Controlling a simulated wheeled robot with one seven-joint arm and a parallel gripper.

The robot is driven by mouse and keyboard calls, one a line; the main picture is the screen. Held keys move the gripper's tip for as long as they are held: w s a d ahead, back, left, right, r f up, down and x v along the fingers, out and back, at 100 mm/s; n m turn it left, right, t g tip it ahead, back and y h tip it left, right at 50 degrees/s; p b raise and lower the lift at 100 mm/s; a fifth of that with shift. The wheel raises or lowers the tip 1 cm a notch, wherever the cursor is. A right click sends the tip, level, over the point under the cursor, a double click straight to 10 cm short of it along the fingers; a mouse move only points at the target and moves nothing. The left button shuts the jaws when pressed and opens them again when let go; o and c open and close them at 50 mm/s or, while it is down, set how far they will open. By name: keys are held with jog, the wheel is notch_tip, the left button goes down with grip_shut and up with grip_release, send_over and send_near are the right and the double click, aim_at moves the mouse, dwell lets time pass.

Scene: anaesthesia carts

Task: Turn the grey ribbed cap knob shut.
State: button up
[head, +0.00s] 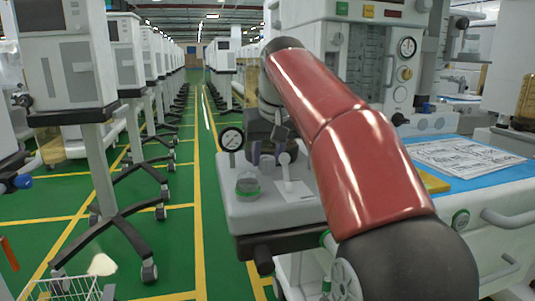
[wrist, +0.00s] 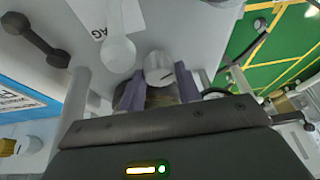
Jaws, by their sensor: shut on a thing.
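The grey cap knob (wrist: 158,66) sits between the two purple fingers of my gripper (wrist: 158,90) in the wrist view. A dark mark shows on the knob; its ribs are too small to make out. My gripper is shut on the knob, one finger on each side. In the head view my gripper (head: 266,152) is low over the grey top of the cart unit (head: 265,213), beside the white lever. There the fingers and wrist largely hide the knob.
A white ball-ended lever (head: 285,160) stands close by, also in the wrist view (wrist: 117,52). Papers (head: 465,155) lie on the blue worktop at right.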

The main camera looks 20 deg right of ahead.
jog(key=shift+a+r+m+h+p, duration=0.15)
jog(key=shift+r+m+h+p, duration=0.15)
jog(key=shift+m+p, duration=0.65)
jog(key=shift+c, duration=0.4)
jog(key=shift+f+m+h+p, duration=0.25)
jog(key=shift+m+h+p, duration=0.4)
jog(key=shift+m, duration=0.8)
jog(key=o, duration=1)
jog(key=d+p+v, duration=0.1)
jog(key=p+v, duration=0.1)
jog(key=v, duration=0.5)
jog(key=shift+a+r, duration=0.4)
jog(key=shift+a, duration=0.1)
jog(key=shift+s, duration=0.15)
